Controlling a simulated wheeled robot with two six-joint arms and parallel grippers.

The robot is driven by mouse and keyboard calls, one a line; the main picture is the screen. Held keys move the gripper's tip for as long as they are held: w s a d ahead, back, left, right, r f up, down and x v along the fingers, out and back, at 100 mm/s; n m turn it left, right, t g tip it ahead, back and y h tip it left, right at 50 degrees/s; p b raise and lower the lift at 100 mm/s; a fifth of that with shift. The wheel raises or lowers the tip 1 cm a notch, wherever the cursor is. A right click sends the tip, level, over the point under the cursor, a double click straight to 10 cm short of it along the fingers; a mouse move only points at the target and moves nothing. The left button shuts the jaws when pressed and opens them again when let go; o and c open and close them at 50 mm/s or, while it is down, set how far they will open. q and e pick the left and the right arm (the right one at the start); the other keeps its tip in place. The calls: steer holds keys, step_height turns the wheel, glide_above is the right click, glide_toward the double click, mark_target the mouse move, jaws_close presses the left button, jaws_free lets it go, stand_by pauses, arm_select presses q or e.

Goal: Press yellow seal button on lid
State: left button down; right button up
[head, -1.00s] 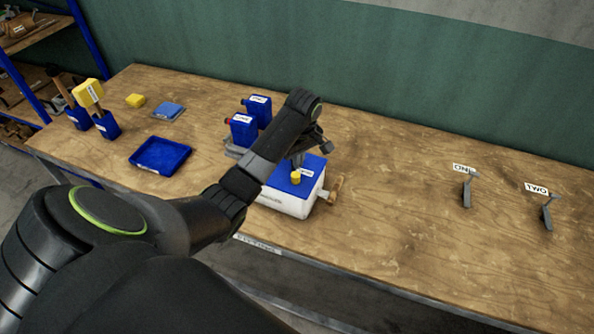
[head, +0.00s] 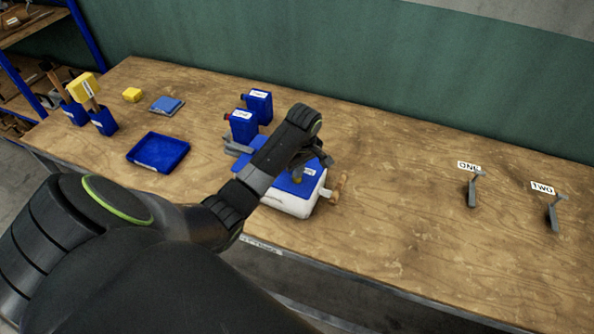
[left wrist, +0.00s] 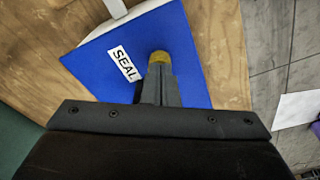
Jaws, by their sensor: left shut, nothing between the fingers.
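The white box (head: 293,208) with a blue lid (head: 312,182) stands near the table's front edge. The yellow seal button (head: 298,179) is on the lid, partly hidden by my gripper. In the left wrist view the button (left wrist: 159,56) shows just beyond my fingertips, beside the white SEAL label (left wrist: 124,63) on the blue lid (left wrist: 190,50). My left gripper (head: 299,169) is shut and empty, its fingertips (left wrist: 159,70) pointing down over the button. They overlap the button's edge in the wrist view; I cannot tell whether they touch it. My right gripper is not in view.
A wooden handle (head: 339,188) sticks out at the box's right. Two blue canisters (head: 243,126) stand behind it. A blue tray (head: 158,168) lies at left. Two grey levers labelled ONE (head: 472,190) and TWO (head: 552,214) stand at right. The table between is clear.

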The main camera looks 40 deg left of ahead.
arm_select(q)
steer(key=shift+f, duration=0.4)
steer(key=shift+s+d+r, duration=0.1)
steer(key=shift+d+r, duration=0.1)
steer(key=shift+d, duration=0.15)
steer(key=shift+s+d+r+p, duration=0.15)
steer(key=shift+s+d+r, duration=0.1)
steer(key=shift+d, duration=0.35)
steer(key=shift+s+d+r+p, duration=0.15)
steer(key=shift+s+d, duration=0.05)
steer(key=shift+d, duration=0.4)
